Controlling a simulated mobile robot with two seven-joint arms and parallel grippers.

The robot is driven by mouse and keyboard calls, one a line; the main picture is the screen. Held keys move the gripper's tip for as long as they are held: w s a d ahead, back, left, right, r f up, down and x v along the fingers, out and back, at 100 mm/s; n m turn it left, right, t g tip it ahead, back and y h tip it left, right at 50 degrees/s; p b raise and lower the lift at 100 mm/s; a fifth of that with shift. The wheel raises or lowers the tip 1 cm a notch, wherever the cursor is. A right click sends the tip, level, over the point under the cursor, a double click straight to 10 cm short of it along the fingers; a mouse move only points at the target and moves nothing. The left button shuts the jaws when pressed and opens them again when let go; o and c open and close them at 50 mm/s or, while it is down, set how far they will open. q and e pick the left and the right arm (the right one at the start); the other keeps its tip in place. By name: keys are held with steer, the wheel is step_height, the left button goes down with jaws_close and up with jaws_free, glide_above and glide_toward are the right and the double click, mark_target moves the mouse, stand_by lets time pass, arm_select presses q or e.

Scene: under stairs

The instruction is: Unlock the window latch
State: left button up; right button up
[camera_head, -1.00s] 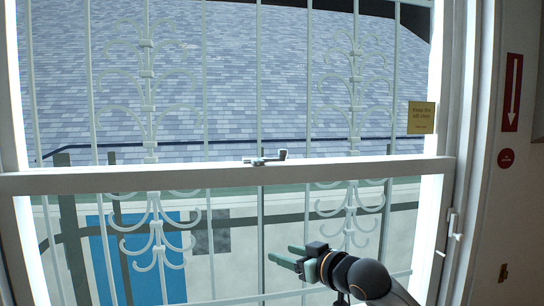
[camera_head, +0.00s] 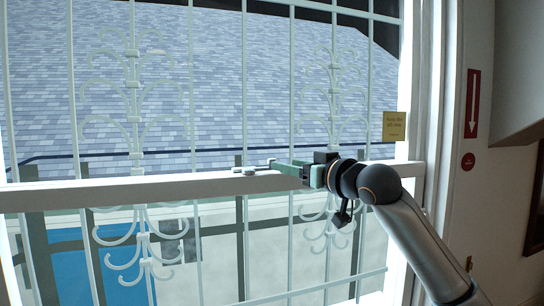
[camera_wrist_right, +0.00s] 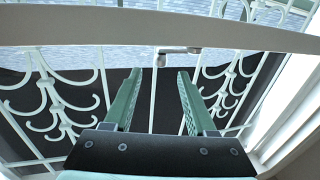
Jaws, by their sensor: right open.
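The window latch (camera_head: 250,170) is a small grey-white piece on the top of the window's middle rail, partly hidden behind my right gripper's fingers in the head view. In the right wrist view the latch (camera_wrist_right: 178,51) lies on the rail just beyond the fingertips, nearer the right finger. My right gripper (camera_head: 283,176) is open with green fingers, close to the right of the latch. In the wrist view the gap between its fingers (camera_wrist_right: 158,76) is empty. I cannot tell whether a finger touches the latch. My left gripper is not in view.
The white middle rail (camera_head: 110,191) crosses the window. Pale window bars with scrollwork (camera_head: 133,100) stand behind it. A yellow notice (camera_head: 394,126) hangs at the right, near the window's side frame (camera_head: 433,110) and a red arrow sign (camera_head: 472,103).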

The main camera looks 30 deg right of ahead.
mark_target(272, 159)
steer(key=w+p, duration=0.2)
steer(key=w, duration=0.4)
steer(key=shift+a+r, duration=0.1)
steer(key=shift+r, duration=0.05)
steer(key=shift+w, duration=0.65)
steer(key=shift+c, duration=0.4)
jaws_close()
